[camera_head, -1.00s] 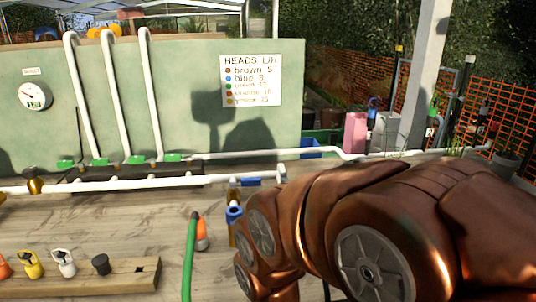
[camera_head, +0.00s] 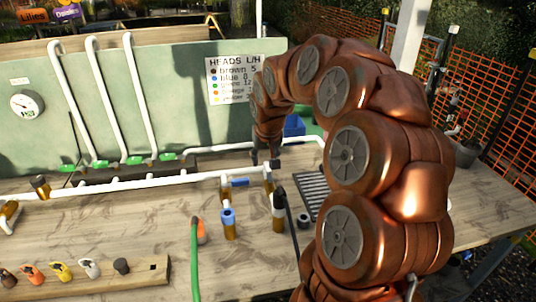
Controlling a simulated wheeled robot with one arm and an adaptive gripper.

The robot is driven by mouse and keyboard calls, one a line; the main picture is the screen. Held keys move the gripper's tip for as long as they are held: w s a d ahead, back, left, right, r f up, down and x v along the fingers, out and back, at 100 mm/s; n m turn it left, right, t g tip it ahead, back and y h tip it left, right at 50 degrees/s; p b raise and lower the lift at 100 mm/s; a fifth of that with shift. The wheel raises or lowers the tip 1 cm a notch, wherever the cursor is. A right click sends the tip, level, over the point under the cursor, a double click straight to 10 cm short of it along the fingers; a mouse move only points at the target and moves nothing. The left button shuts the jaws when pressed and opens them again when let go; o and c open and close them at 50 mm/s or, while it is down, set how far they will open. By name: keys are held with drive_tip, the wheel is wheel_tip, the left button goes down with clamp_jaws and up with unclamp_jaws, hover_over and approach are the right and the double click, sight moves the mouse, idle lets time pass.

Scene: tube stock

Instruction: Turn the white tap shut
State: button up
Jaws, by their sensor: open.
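My gripper (camera_head: 265,158) points down at the end of my copper arm, with dark fingers spread, just above the white pipe (camera_head: 150,182) near its right end. I see nothing between the fingers. No tap with a clearly white handle stands out; the gripper may hide part of the fittings below it. A blue handle (camera_head: 240,182) lies along the pipe just left of the gripper. A blue-collared brass fitting (camera_head: 228,217) stands below it. Several green handles (camera_head: 135,160) sit at the feet of the upright white pipes.
A dark-topped fitting (camera_head: 279,201) stands right of the blue one. A wooden board (camera_head: 145,275) holds coloured heads at front left. A dark grate (camera_head: 313,190) lies beside my arm. The middle bench is mostly clear.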

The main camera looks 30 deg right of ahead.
sight(267, 165)
drive_tip(key=shift+w+d+f+p, duration=0.45)
drive_tip(key=shift+w+d+f, duration=0.25)
drive_tip(key=shift+f, duration=0.4)
drive_tip(key=shift+w+d+f+p, duration=0.5)
drive_tip(key=shift+w+f, duration=0.2)
drive_tip(key=shift+f, duration=0.35)
drive_tip(key=shift+w+d+f+p, duration=0.4)
drive_tip(key=shift+w+d+f, duration=0.3)
drive_tip(key=shift+f, duration=0.4)
drive_tip(key=shift+c, duration=0.3)
clamp_jaws()
